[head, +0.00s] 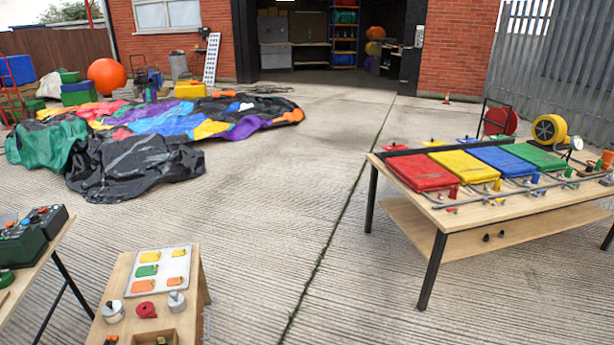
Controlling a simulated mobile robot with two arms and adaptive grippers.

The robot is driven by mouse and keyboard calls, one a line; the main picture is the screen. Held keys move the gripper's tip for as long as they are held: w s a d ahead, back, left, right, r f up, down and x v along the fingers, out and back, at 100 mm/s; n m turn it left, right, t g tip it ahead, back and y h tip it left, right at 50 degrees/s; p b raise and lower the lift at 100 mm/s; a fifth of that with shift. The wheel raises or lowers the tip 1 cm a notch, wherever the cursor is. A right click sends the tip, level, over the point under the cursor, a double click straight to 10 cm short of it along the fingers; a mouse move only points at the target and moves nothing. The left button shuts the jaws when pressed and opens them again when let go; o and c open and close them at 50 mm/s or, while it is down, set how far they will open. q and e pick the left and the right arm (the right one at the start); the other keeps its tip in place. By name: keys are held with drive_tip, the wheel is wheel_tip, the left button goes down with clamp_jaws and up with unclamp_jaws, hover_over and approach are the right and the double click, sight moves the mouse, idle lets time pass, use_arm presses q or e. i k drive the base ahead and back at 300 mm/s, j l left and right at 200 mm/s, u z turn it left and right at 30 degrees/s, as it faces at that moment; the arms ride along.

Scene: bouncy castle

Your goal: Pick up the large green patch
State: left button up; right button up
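A pale board (161,262) lies on the small wooden table (119,272) at the bottom left. Several small coloured patches lie on the board in two columns. A green patch (147,271) lies flat in the left column, above an orange patch (142,286). Yellow and orange patches fill the right column. The patches are small in this view, so their exact sizes are hard to compare. Neither of my grippers shows in the head view.
Beside the board stand a metal tin (113,311), a red roll (146,310) and a grey container (177,301). Another table with dark green cases (22,246) stands left. A large table (490,214) with coloured pads stands right. Crumpled castle fabric (140,170) lies behind. The central concrete is clear.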

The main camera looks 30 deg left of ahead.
sight(141, 271)
drive_tip(key=i+u, duration=0.3)
drive_tip(key=i, duration=0.3)
drive_tip(key=i+l+u, duration=0.3)
drive_tip(key=i, duration=0.25)
drive_tip(key=i+j+u, duration=0.1)
drive_tip(key=i+u, duration=0.55)
drive_tip(key=u, duration=0.15)
drive_tip(key=i+u, duration=0.45)
drive_tip(key=i+l+u, duration=0.2)
drive_tip(key=u, duration=0.2)
drive_tip(key=i+l+u, duration=0.4)
drive_tip(key=k+j, duration=0.1)
